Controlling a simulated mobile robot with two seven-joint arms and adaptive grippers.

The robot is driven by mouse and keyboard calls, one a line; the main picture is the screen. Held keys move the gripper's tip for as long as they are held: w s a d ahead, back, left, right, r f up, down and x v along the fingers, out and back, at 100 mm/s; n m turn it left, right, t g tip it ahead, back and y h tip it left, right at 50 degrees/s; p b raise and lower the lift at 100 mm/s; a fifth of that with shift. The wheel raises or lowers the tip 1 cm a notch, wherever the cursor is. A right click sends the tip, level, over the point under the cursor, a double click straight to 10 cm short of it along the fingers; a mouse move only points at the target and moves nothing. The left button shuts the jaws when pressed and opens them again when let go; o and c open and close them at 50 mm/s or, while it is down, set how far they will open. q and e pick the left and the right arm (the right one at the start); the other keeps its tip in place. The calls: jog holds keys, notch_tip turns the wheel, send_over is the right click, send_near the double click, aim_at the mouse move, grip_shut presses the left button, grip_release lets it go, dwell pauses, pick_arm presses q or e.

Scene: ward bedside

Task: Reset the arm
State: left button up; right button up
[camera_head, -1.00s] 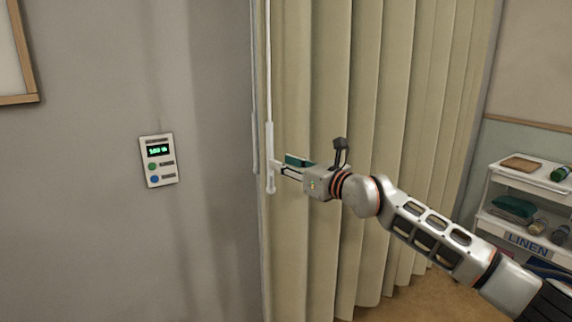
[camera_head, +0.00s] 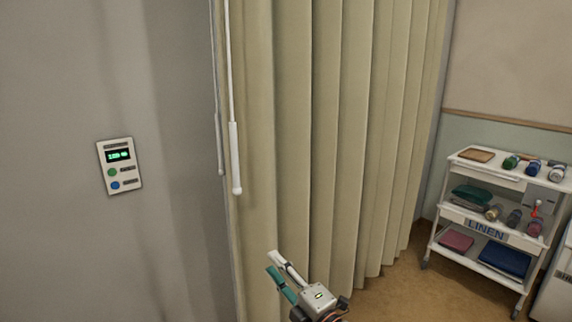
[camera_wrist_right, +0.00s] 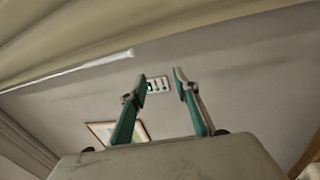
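My right gripper (camera_head: 279,270) is low in the head view, in front of the beige curtain and below the end of the white curtain wand. In the right wrist view its two green-padded fingers (camera_wrist_right: 164,80) stand apart with nothing between them. The white wand (camera_head: 235,157) hangs straight beside the curtain's left edge, apart from the gripper. The wand also shows in the right wrist view (camera_wrist_right: 95,64). The curtain (camera_head: 320,130) hangs in folds. My left gripper is in neither view.
A wall panel (camera_head: 119,166) with a green display and two buttons is on the grey wall at left. A white linen cart (camera_head: 484,183) with several items stands at right. Open floor (camera_head: 420,285) lies between the curtain and cart.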

jog(key=s+d+f+m+g+h, duration=0.1)
jog(key=s+d+f+m+h, duration=0.2)
jog(key=s+d+f+m, duration=0.3)
jog(key=s+d+f+m+g+h, duration=0.2)
jog(key=s+d+f+m, duration=0.5)
jog(key=s+f, duration=0.7)
jog(key=s+d+f+m+g+h, duration=0.2)
jog(key=s+d+f+m+h, duration=0.2)
jog(key=s+d+f+m, duration=0.3)
jog(key=s+d+f, duration=0.2)
jog(key=s+f, duration=0.1)
jog(key=shift+d+f+h, duration=0.2)
jog(key=shift+d+h, duration=0.1)
jog(key=shift+s, duration=0.1)
